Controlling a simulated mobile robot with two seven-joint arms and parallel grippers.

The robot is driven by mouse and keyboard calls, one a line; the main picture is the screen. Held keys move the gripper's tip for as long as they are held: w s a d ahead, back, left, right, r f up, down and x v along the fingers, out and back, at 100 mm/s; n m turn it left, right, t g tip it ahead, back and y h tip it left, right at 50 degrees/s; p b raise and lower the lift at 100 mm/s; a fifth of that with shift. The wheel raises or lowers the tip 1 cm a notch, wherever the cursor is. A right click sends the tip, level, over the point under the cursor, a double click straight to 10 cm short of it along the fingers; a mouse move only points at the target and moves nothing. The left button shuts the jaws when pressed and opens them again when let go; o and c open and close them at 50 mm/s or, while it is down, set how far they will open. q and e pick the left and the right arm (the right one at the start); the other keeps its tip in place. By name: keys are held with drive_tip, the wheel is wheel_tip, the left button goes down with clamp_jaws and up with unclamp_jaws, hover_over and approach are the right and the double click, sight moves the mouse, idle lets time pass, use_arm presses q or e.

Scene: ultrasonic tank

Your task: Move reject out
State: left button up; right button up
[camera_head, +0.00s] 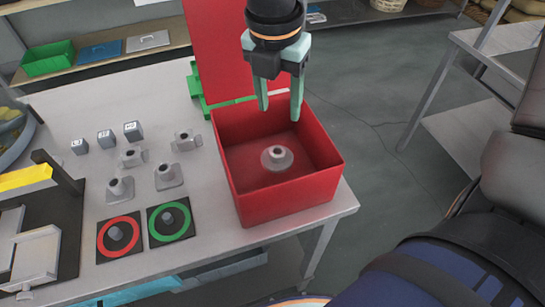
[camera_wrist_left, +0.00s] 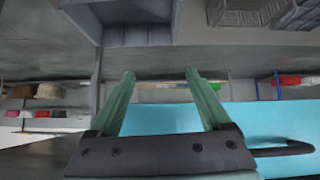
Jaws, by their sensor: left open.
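A grey flanged metal part (camera_head: 277,158) lies on the floor of the open red bin (camera_head: 292,204) at the table's right end. My right gripper (camera_head: 280,100) comes down from the top, above the back of the bin. Its fingers are apart with nothing between them. More flanged parts stand on the table left of the bin, such as one at the front (camera_head: 168,177) and one at the back (camera_head: 186,141). Which part is the reject is not marked. My left gripper (camera_wrist_left: 160,75) shows only in the left wrist view, open and empty, away from the table.
A red-ring mat (camera_head: 102,247) and a green-ring mat (camera_head: 157,235) each hold a small grey piece. Small grey cubes (camera_head: 106,139) stand behind. A black fixture with a yellow bar (camera_head: 25,178) is at left. A red panel (camera_head: 222,45) rises behind the bin. Open floor lies right.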

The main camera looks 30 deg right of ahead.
drive_tip(key=shift+o, duration=1.3)
wheel_tip(320, 180, up, 12)
drive_tip(key=a, duration=0.1)
drive_tip(key=shift+s+a+r, duration=0.15)
drive_tip(key=shift+s+r, duration=0.05)
drive_tip(key=shift+s, duration=0.2)
